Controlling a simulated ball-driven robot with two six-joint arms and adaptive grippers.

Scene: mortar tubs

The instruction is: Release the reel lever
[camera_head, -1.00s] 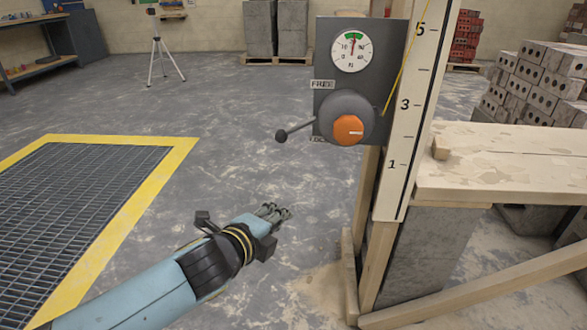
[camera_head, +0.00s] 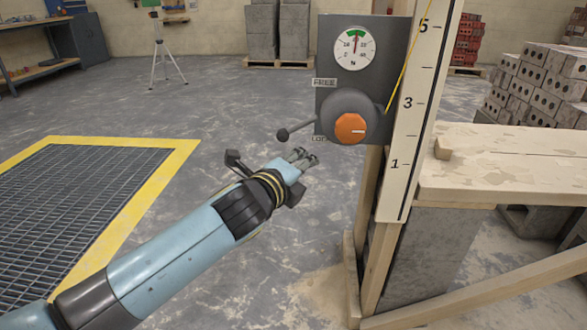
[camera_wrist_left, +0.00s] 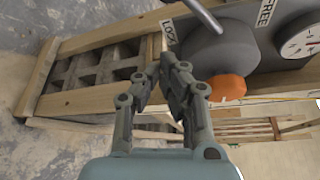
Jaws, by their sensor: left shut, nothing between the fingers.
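The reel (camera_head: 348,102) is a dark grey drum with an orange knob (camera_head: 351,128), mounted on a grey panel. Its lever (camera_head: 298,130) sticks out to the left, ending in a dark ball, between the FREE label (camera_head: 325,83) above and a partly hidden LOCK label below. My left gripper (camera_head: 306,157) is shut and empty, below and slightly right of the lever ball, apart from it. In the left wrist view the shut fingers (camera_wrist_left: 165,75) point toward the drum (camera_wrist_left: 216,57), and the lever rod (camera_wrist_left: 203,15) shows at the top. My right gripper is not in view.
A round dial (camera_head: 354,48) sits above the reel, and a yellow line runs beside it. A numbered white post (camera_head: 412,120) and a wooden bench (camera_head: 510,165) stand to the right. A yellow-edged floor grate (camera_head: 90,190) lies left. Open floor lies between.

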